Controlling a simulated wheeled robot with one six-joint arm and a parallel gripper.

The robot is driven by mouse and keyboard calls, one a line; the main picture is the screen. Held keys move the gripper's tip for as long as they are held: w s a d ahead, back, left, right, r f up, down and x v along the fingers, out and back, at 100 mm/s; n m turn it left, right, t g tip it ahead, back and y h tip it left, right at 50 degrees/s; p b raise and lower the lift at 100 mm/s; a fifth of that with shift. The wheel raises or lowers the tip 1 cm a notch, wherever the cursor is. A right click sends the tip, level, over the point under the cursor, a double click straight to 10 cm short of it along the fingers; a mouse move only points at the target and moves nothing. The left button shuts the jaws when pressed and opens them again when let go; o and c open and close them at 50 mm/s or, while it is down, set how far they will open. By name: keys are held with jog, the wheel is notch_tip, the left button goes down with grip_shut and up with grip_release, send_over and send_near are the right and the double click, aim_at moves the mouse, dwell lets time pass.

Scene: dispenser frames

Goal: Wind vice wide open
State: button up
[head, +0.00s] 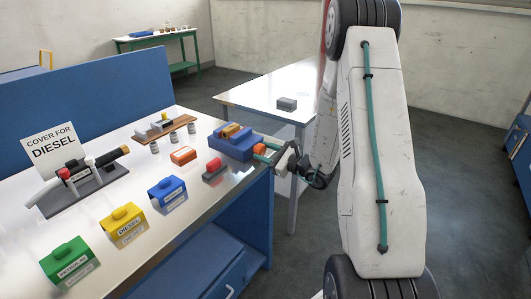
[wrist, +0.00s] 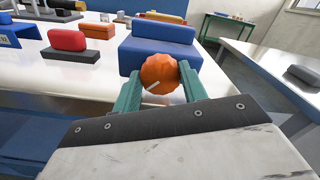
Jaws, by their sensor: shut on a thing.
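The blue vice (head: 234,146) stands at the right end of the white bench. In the wrist view its blue block (wrist: 158,45) fills the middle. An orange knob (wrist: 160,74) with a pale mark is on its near side, and it also shows in the head view (head: 259,149). My gripper (wrist: 158,84) has its green fingers on both sides of the knob, shut on it. In the head view my gripper (head: 268,152) reaches the vice from the right. The wrist view does not show the gap between the vice jaws.
Green (head: 67,262), yellow (head: 124,226) and blue (head: 168,193) labelled covers stand along the bench's front. A red-topped block (head: 213,171) and an orange block (head: 183,155) are near the vice. A white table (head: 270,98) with a grey block stands behind.

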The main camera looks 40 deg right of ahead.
jog(key=o, duration=1)
jog(key=shift+c, duration=0.2)
jog(key=v, duration=0.7)
jog(key=shift+s+d, duration=0.15)
jog(key=shift+s, duration=0.2)
